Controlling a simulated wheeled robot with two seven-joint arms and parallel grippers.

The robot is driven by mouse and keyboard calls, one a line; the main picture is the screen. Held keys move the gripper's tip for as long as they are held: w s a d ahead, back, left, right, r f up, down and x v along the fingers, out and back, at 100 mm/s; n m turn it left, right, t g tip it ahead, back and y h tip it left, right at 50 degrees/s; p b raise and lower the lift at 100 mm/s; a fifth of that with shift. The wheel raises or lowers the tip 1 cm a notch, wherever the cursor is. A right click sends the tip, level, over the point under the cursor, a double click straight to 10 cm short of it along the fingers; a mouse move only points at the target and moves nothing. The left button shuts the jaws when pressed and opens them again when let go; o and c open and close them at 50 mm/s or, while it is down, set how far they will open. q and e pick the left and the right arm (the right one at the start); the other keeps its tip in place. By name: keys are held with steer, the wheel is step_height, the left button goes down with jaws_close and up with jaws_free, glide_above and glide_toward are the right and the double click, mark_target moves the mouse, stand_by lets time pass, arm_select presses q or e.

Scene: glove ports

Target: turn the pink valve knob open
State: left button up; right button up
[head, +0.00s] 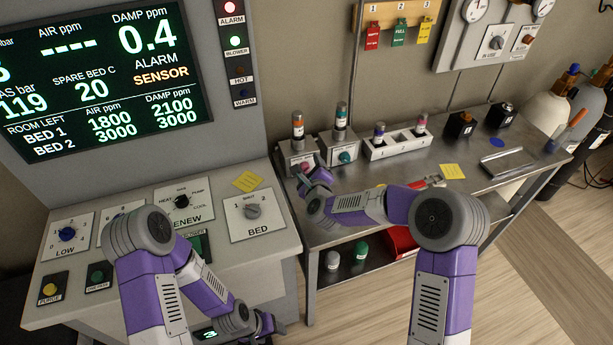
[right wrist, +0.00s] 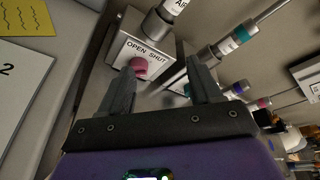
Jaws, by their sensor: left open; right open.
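The pink valve knob (right wrist: 138,64) sits on the front of a grey metal box (right wrist: 142,44) marked OPEN and SHUT, with a bottle-like cylinder above it. In the head view this box (head: 297,153) stands at the bench's left end, its front partly hidden by my right gripper (head: 312,174). In the right wrist view my right gripper (right wrist: 160,72) is open and empty, pointing at the box. The knob shows close to its left fingertip; I cannot tell whether they touch. My left gripper (head: 268,326) is low, beside the console, open as far as visible.
A similar box with a teal knob (head: 345,157) stands just right of the pink one. A white numbered rack (head: 397,143) is farther right. The sloped console (head: 262,245) with dials is at left. A yellow note (head: 453,171) lies on the bench (head: 480,187).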

glide_toward(306, 172)
steer(key=shift+x, duration=1.05)
steer(key=x, duration=0.5)
steer(key=shift+r, duration=0.15)
steer(key=shift+x, duration=1)
steer(key=c, duration=1)
steer(key=n+t+h+b, duration=0.1)
steer(key=n+b, duration=0.2)
steer(key=b, duration=0.3)
steer(key=shift+a+b, duration=0.1)
steer(key=shift+b, duration=0.2)
steer(key=shift+n+t+h+b, duration=0.4)
steer(key=shift+n+t+b, duration=0.1)
steer(key=shift+n+b, duration=0.9)
steer(key=o, duration=1)
